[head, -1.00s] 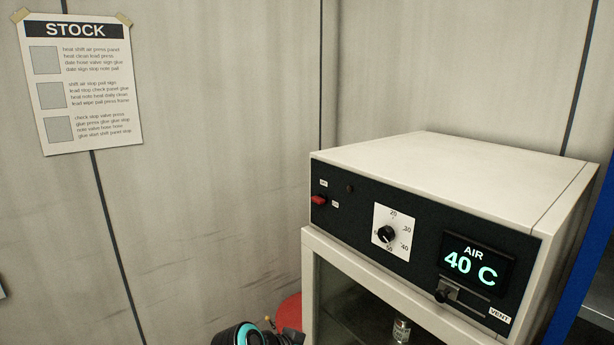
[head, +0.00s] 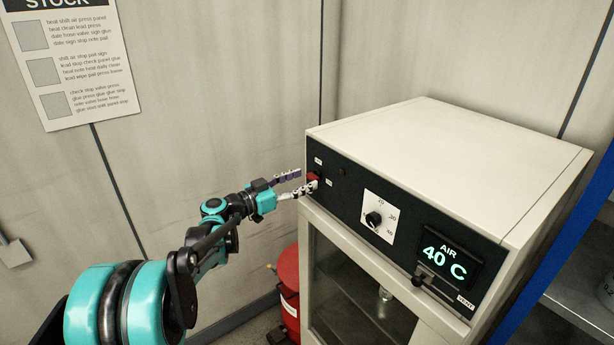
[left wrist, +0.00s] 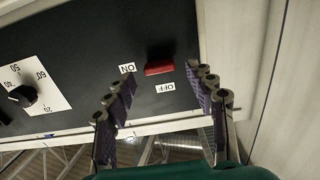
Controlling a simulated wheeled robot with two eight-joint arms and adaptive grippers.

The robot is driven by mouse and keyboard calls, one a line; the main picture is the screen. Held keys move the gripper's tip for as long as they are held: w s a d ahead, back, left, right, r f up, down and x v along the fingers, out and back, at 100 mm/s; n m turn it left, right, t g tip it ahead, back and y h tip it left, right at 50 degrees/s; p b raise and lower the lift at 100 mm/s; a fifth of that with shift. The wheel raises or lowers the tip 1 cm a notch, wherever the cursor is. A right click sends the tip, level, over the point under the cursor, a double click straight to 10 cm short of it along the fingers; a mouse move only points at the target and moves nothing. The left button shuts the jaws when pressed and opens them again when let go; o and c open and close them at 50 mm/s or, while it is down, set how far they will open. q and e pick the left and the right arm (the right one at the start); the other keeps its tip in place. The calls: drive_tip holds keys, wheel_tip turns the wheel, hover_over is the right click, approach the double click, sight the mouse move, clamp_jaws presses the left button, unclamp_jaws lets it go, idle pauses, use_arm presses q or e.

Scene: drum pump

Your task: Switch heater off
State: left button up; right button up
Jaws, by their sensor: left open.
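The heater (head: 445,160) is a cream box with a dark front panel. Its red switch handle (head: 313,177) sits at the panel's left end. In the left wrist view, which is upside down, the red handle (left wrist: 160,68) lies level, one end towards the ON label (left wrist: 127,68); the OFF label (left wrist: 165,88) is beside its long side. My left gripper (head: 303,181) is open, its fingers on either side of the handle. In the left wrist view the gripper (left wrist: 162,88) shows a gap around the handle. The right gripper is out of view.
A dial (head: 374,219), an unlit-looking small lamp (head: 343,172), a display reading AIR 40 C (head: 444,262) and a vent slider (head: 418,281) are on the panel. A glass-fronted cabinet (head: 350,275) is below. A red drum (head: 289,285) stands to its left.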

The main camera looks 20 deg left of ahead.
sight(314, 177)
use_arm(q)
drive_tip(key=shift+x, duration=1.05)
drive_tip(key=shift+w, duration=0.1)
drive_tip(key=shift+d, duration=0.1)
drive_tip(key=shift+c, duration=0.3)
drive_tip(key=c, duration=1.1)
